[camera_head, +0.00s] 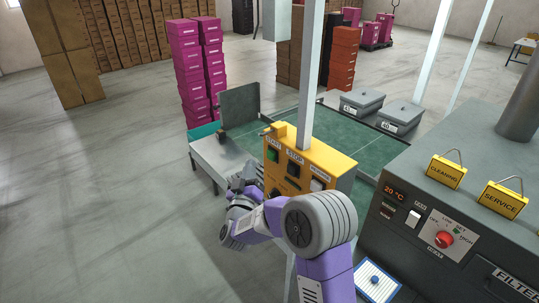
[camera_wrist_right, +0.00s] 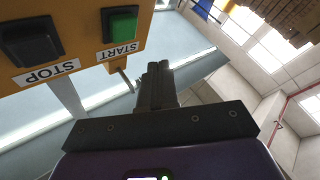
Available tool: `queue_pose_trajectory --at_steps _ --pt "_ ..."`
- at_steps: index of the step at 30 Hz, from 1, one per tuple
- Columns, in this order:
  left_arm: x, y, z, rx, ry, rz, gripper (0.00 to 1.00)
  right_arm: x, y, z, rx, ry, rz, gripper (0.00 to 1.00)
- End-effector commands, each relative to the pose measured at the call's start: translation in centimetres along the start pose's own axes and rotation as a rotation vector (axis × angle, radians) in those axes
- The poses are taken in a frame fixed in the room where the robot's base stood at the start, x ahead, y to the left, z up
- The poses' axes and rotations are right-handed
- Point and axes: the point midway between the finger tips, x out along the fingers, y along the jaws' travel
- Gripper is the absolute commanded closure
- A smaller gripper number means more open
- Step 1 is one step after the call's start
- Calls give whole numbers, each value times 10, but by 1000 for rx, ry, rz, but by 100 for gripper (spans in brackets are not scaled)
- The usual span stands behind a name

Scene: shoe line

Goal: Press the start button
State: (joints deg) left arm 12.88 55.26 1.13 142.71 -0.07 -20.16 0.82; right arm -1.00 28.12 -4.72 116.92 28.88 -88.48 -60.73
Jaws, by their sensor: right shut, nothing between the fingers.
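The yellow control box (camera_head: 325,167) is mounted on a grey post in the middle of the head view. Its green start button (camera_head: 272,155) is at the upper left of the front face, left of the black stop button (camera_head: 294,169). In the right wrist view, the start button (camera_wrist_right: 120,25) and stop button (camera_wrist_right: 30,41) appear at the upper left with their labels. My right gripper (camera_wrist_right: 159,70) is shut and empty, with its fingertips beside and apart from the start button in that view. In the head view, the right gripper (camera_head: 244,180) is just left of the box, partly hidden by my wrist.
A machine (camera_head: 450,190) with yellow signs, a red knob and switches stands at the right. Behind the box is a green-topped line (camera_head: 373,145) with two grey lidded bins. Pink boxes (camera_head: 197,75) are stacked behind. The floor at left is clear.

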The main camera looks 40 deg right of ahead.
Motion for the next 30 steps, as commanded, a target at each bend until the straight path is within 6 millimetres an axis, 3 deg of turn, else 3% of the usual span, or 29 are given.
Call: queue_pose_trajectory --at_steps 10,30 --pt "2 -1 0 0 0 0 24 24 17 18 -1 0 0 100" --pt "2 -1 0 0 0 0 24 27 19 20 -1 0 -2 100"
